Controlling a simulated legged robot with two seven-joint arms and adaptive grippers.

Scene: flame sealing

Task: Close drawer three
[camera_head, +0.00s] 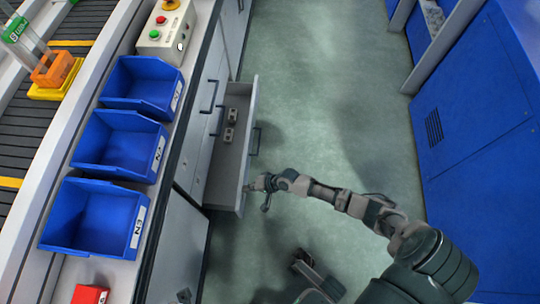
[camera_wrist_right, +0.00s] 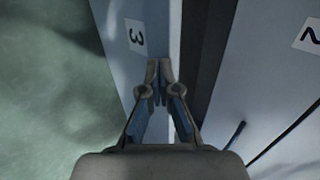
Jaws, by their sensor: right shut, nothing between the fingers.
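Drawer three (camera_head: 224,160) is pulled out from the cabinet below the worktop, with a few small grey parts (camera_head: 230,125) inside. Its light front panel (camera_head: 246,150) faces the aisle. In the wrist view the panel (camera_wrist_right: 122,75) carries a label "3" (camera_wrist_right: 135,35). My right gripper (camera_head: 253,187) is at the near end of this panel. In the wrist view the right gripper (camera_wrist_right: 158,75) is shut and empty, its tips close over the panel's edge; I cannot tell if they touch.
A front labelled "2" (camera_wrist_right: 308,38) is right of the gripper in the wrist view. Blue bins (camera_head: 95,220) and a button box (camera_head: 166,32) stand on the worktop. A blue machine (camera_head: 475,125) borders the right. The green floor (camera_head: 330,100) between is clear.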

